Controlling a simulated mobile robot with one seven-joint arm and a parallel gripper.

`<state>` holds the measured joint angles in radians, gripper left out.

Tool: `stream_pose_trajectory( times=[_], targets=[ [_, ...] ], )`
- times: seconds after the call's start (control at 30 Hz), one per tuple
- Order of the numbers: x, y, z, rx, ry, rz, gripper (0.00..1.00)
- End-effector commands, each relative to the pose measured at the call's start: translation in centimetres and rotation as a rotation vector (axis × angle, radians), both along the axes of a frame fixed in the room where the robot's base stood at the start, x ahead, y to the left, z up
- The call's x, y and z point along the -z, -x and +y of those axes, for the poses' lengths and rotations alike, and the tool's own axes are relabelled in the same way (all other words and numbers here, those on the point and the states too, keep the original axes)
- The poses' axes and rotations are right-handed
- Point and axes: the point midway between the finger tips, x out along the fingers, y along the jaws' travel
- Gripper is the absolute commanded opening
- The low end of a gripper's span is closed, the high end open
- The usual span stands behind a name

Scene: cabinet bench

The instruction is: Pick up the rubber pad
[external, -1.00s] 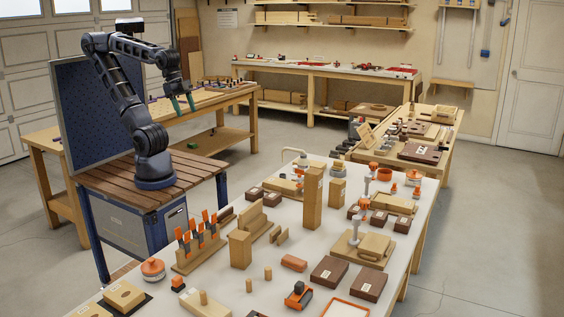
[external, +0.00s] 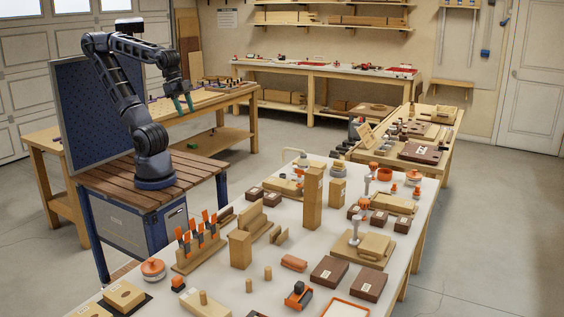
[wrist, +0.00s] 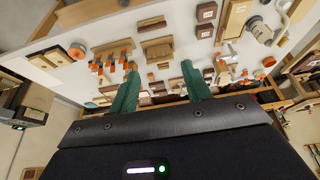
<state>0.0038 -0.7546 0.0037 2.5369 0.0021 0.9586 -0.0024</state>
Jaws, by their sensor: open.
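My gripper (external: 184,106) is open and empty. It hangs from the raised arm, left of and well above the near white bench (external: 225,292), with nothing touching it. In the wrist view its two green fingers (wrist: 160,72) are spread apart, with the bench far beyond them. A small reddish-orange block (external: 294,262) lies flat near the middle front of the bench. It may be the rubber pad, but I cannot tell for sure. My gripper is far from it.
A tall wooden block (external: 312,200), a shorter block (external: 240,250) and a rack with orange-handled tools (external: 198,246) stand on the bench. Dark brown boxes (external: 329,271) and an orange-and-black tool (external: 299,295) lie near the reddish block. Small bare gaps separate them.

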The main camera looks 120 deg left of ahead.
Motion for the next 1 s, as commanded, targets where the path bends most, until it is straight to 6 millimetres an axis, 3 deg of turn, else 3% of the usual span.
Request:
stream_pose_trajectory(
  times=[0.33,0.57,0.87,1.0],
  targets=[
    [-0.6,-0.1,0.0,0.0,0.0,-0.002,0.47],
    [-5.6,-0.1,-0.1,0.002,-0.002,-0.003,0.47],
    [-6.0,-4.0,-2.7,0.111,-0.11,0.044,0.47],
    [-6.3,-6.6,-4.8,0.192,-0.169,0.073,0.47]
  ],
)
